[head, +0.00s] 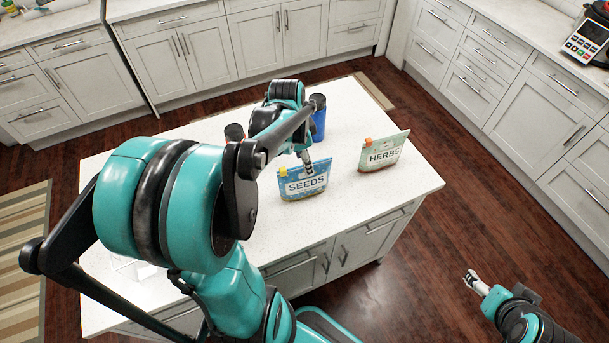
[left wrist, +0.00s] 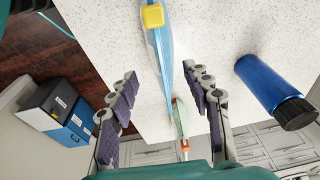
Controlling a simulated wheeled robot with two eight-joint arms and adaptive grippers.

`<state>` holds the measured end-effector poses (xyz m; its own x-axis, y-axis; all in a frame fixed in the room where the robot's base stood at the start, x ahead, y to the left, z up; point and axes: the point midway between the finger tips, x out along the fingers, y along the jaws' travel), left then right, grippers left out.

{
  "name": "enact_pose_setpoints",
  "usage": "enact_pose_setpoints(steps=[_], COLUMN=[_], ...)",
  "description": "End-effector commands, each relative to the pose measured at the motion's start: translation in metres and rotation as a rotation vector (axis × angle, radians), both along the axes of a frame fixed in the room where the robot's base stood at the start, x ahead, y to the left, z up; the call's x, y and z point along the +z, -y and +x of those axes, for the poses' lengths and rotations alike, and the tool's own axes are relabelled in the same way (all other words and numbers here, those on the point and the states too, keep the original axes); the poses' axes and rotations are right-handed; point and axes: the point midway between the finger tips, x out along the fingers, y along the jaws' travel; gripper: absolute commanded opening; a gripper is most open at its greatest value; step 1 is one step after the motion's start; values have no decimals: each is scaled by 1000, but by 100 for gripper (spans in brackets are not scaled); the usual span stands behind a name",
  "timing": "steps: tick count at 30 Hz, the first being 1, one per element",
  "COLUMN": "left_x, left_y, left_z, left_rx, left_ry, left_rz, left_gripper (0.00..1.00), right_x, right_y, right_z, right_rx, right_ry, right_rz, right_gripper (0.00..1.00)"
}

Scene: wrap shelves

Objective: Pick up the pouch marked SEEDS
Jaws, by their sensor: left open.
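The SEEDS pouch (head: 304,188) is blue, with a white label and a yellow cap. It stands upright on the white island counter (head: 400,185). My left gripper (head: 307,165) is at its upper edge, partly covering its back. In the left wrist view the pouch (left wrist: 162,42) shows edge-on, its end between the open fingers (left wrist: 160,72). The right-hand finger looks closer to it; I cannot tell whether it touches. My right gripper (head: 473,282) is out over the floor at lower right, away from the pouch, too small to judge.
The green HERBS pouch (head: 384,151) with an orange cap stands to the right. A blue bottle (head: 319,119) with a dark cap stands behind my left gripper. A dark-topped item (head: 234,132) is mostly hidden by my left arm. The counter's front right is clear.

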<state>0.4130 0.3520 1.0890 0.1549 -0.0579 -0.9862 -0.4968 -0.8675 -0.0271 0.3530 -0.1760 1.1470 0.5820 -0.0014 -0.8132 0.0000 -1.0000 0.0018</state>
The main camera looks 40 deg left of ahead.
Motion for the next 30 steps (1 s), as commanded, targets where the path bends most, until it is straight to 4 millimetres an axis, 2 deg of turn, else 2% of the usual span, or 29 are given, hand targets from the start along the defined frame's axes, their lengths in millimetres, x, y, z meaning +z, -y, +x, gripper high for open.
enact_pose_setpoints(steps=[2,6,21,30], left_x=[1,-9,-74,-79], left_y=[-11,-17,-1,0], left_z=[1,2,12,13], left_rx=[-24,-52,-53,-52], left_ry=[-14,-26,-26,-26], left_rz=[-9,-18,-18,-18], left_gripper=[49,49,49,49], right_x=[7,7,-13,-13], right_y=[0,0,0,0], right_z=[0,0,0,0], right_rx=[0,0,0,0], right_ry=[0,0,0,0], right_rz=[0,0,0,0], right_gripper=[75,75,75,75])
